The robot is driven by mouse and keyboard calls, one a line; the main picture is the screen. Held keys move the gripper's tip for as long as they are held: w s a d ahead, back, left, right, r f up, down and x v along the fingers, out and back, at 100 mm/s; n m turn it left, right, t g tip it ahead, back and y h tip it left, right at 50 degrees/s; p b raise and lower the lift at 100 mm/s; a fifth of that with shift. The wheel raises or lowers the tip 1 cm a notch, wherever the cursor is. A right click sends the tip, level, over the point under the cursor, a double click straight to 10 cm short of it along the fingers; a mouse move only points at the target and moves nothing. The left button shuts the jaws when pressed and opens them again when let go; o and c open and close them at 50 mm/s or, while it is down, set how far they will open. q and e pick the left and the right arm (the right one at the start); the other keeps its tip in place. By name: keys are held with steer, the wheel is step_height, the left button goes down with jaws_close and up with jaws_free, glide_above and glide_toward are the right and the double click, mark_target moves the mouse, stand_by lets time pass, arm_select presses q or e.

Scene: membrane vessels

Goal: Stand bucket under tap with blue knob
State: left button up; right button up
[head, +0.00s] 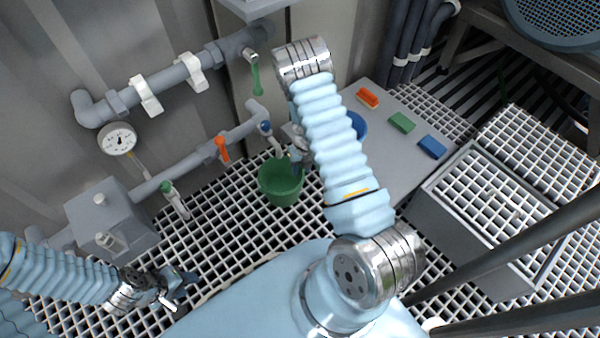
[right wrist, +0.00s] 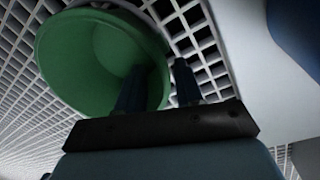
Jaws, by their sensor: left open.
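A green bucket (head: 280,188) stands upright on the floor grating, and it also fills the upper left of the right wrist view (right wrist: 75,75). The tap with the blue knob (head: 265,127) is on the lower wall pipe, just above the bucket in the head view; I cannot tell whether its spout is exactly over the opening. My right gripper (head: 297,165) is at the bucket's right rim. In the right wrist view its fingers (right wrist: 158,88) are spread, one inside the bucket and one outside, with a gap around the wall. My left gripper (head: 180,290) is open and empty at lower left.
Other taps have an orange knob (head: 222,150) and green knobs (head: 168,187). A blue round vessel (head: 358,124) is partly hidden behind my right arm. Orange (head: 367,97), green (head: 402,122) and blue (head: 432,146) blocks lie on a grey slab (head: 385,168). Grating left of the bucket is clear.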

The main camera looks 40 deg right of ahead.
step_height(320, 180, up, 7)
steer(key=p, duration=0.1)
steer(key=shift+d, duration=0.25)
